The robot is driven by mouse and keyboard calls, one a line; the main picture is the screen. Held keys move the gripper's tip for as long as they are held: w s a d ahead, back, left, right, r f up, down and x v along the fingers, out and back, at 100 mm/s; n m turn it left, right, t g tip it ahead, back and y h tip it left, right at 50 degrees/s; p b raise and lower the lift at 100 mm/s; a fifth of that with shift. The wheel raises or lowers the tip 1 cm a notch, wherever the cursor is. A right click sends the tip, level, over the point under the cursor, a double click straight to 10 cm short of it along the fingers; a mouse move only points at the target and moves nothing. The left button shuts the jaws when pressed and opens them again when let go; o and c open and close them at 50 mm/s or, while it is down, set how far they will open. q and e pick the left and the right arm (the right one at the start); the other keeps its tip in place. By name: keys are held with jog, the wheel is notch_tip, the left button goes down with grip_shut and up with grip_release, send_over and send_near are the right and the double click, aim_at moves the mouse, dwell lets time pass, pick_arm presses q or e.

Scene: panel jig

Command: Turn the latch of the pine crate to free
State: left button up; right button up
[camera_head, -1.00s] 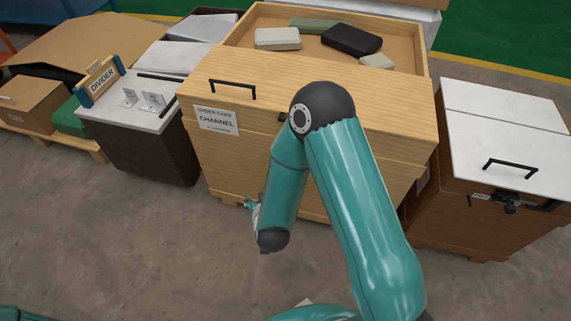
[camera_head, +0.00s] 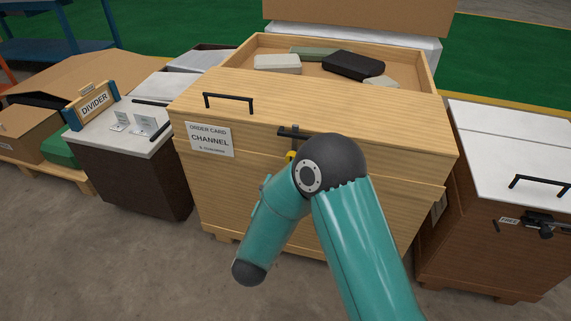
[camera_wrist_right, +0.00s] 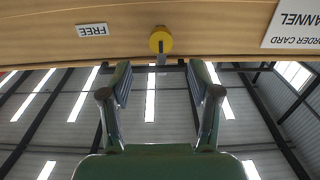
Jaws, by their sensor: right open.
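The pine crate (camera_head: 330,110) stands in the middle of the head view, with an order card reading CHANNEL (camera_head: 210,140) on its front. Its latch shows as a dark bar (camera_head: 291,132) with a yellow part (camera_head: 290,156) below, partly hidden by my right arm. In the right wrist view the yellow knob (camera_wrist_right: 160,40) is on the wooden front, beside a FREE label (camera_wrist_right: 92,30). My right gripper (camera_wrist_right: 160,76) is open and empty there, its two fingers either side of the knob's line and apparently short of it. My left gripper is out of view.
A brown crate (camera_head: 500,235) with a white lid stands close on the right and has its own dark latch. A dark cabinet (camera_head: 130,180) with a DIVIDER sign (camera_head: 94,104) is on the left. The pine crate's open top tray holds several blocks. Floor is clear in front.

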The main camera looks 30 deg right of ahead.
jog(key=b+x, duration=0.1)
jog(key=x, duration=0.9)
jog(key=shift+w+d, duration=0.1)
jog(key=shift+w, duration=0.1)
